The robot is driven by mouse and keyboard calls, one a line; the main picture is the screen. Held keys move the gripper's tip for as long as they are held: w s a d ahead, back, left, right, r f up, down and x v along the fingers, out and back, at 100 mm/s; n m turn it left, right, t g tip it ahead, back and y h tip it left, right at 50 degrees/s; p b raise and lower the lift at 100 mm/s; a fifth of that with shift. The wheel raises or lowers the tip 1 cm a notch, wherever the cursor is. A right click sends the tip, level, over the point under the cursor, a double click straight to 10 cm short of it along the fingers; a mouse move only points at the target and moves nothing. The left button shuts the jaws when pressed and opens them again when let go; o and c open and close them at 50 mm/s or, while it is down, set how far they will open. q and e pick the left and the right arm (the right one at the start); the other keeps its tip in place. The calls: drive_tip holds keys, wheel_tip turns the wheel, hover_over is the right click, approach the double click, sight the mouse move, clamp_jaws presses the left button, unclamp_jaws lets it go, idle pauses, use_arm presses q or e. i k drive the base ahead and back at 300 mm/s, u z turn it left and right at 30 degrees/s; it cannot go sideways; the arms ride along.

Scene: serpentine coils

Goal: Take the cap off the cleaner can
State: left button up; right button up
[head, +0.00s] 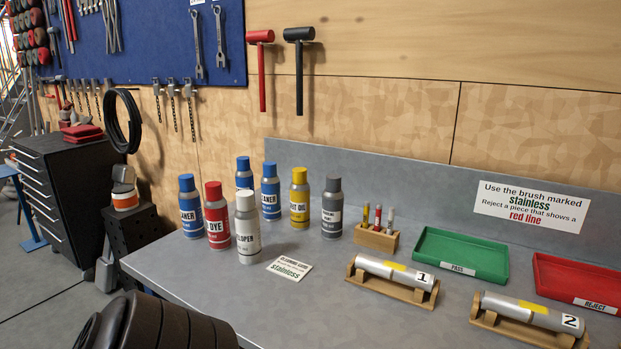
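A blue can with a blue cap (190,207) stands at the left front of the can group, its label partly readable as "...LANER". A second blue can (270,191) with a similar label stands further back, and a third blue can (244,174) is partly hidden behind the others. All stand upright with caps on. Neither of my grippers shows in the head view. A dark, ribbed part at the bottom left appears to be my own arm.
A red dye can (217,222) and a white developer can (247,234) stand close to the front blue can. A yellow can (299,203) and a grey can (332,214) stand to the right. A card (289,269) lies in front. The workbench's (300,320) front middle is clear.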

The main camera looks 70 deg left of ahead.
sight(186, 181)
drive_tip(key=z, duration=0.85)
drive_tip(key=k, duration=1.85)
drive_tip(key=u, duration=0.3)
